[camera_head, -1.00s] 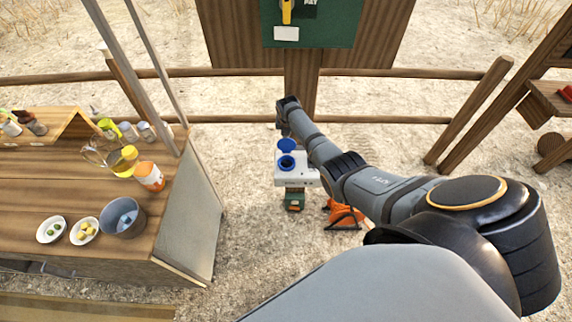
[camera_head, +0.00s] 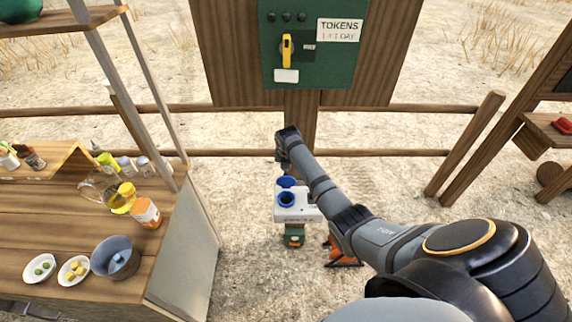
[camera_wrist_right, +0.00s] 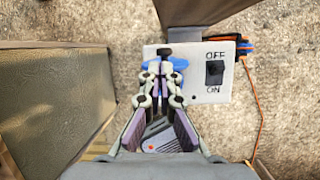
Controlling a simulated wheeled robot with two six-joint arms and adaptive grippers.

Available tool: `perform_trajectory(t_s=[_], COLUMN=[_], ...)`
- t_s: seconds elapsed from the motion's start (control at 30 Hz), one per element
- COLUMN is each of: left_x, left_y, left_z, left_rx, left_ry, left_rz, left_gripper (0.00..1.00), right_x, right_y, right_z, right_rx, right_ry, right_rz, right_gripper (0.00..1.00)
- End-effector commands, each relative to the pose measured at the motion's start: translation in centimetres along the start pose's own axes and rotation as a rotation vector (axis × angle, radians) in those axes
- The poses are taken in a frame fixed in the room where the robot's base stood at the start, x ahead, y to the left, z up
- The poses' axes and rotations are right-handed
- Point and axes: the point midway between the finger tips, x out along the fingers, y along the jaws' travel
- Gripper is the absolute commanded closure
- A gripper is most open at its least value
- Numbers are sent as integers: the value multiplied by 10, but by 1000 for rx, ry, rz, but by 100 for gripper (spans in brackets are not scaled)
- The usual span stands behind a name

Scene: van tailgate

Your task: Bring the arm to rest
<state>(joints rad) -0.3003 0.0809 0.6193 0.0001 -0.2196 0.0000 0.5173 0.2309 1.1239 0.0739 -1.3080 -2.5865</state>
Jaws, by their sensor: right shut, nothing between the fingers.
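My right arm (camera_head: 385,245) comes in from the lower right of the head view and reaches to the middle, its wrist end (camera_head: 289,145) in front of the wooden post. In the right wrist view my right gripper (camera_wrist_right: 161,72) is shut with nothing in it. Below the fingers in that view is a white box (camera_wrist_right: 220,95) with a black OFF/ON switch (camera_wrist_right: 214,72); the fingers hide its left part. My left gripper is not in view.
A green token panel (camera_head: 310,72) with a yellow handle (camera_head: 287,50) is on the wooden board behind. A wooden counter (camera_head: 50,225) with bowls and bottles stands left. A green unit (camera_head: 294,236) and an orange item (camera_head: 342,250) are near the white box. Rails run behind.

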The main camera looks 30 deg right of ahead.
Motion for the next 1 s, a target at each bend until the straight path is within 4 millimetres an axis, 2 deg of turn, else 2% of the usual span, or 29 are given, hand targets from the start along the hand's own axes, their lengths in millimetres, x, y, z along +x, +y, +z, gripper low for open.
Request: perform_trajectory(t_s=[0.1, 0.3, 0.47, 0.77, 0.87, 0.97, 1.0], left_x=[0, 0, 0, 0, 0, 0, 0], left_y=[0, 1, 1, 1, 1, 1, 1], left_z=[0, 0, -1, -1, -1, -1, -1], left_rx=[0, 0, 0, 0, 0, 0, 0], left_ry=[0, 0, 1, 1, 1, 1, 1], left_rz=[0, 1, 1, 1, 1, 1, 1], left_gripper=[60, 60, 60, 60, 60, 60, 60], right_x=[-28, -58, -66, -65, -62, -59, -59], right_y=[0, 0, 0, 0, -3, -10, -15], right_z=[0, 0, 0, -2, -19, -59, -79], right_rx=[0, 0, 0, 9, 112, 367, 502], right_ry=[-3, -2, -1, -1, 3, 9, 13], right_rz=[1, 0, 0, 0, -1, 1, 2], right_gripper=[100, 100, 100, 100, 100, 100, 100])
